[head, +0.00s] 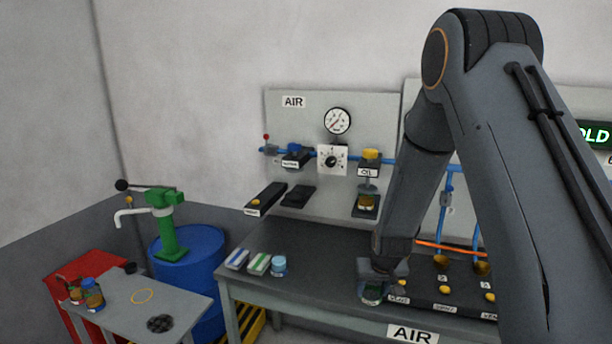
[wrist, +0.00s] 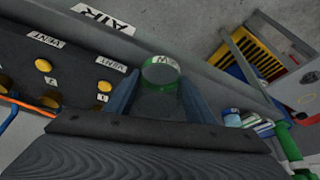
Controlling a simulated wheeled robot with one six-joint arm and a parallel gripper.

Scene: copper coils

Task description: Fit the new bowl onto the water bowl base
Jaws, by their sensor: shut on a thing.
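The new bowl is a clear cup with a green rim and a label that seems to read NEW, in the wrist view (wrist: 161,72). My gripper (wrist: 160,95) is shut on it, a blue finger on each side. In the head view my gripper (head: 384,272) is low over the bench's right part, and the bowl (head: 372,294) shows below it. Whether the bowl touches the bench cannot be told. A blue-topped unit (head: 294,149) on the blue pipe, left of the dial, looks like the water bowl base. Its label is too small to read, and no bowl shows under it.
The OIL unit (head: 370,156) and pressure gauge (head: 338,121) are on the wall panel. Dark ledges (head: 298,196) stick out below the pipe. A box of yellow buttons (head: 440,306) is right of my gripper. Packets (head: 258,263) and a blue jar (head: 279,265) stand at the bench's left.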

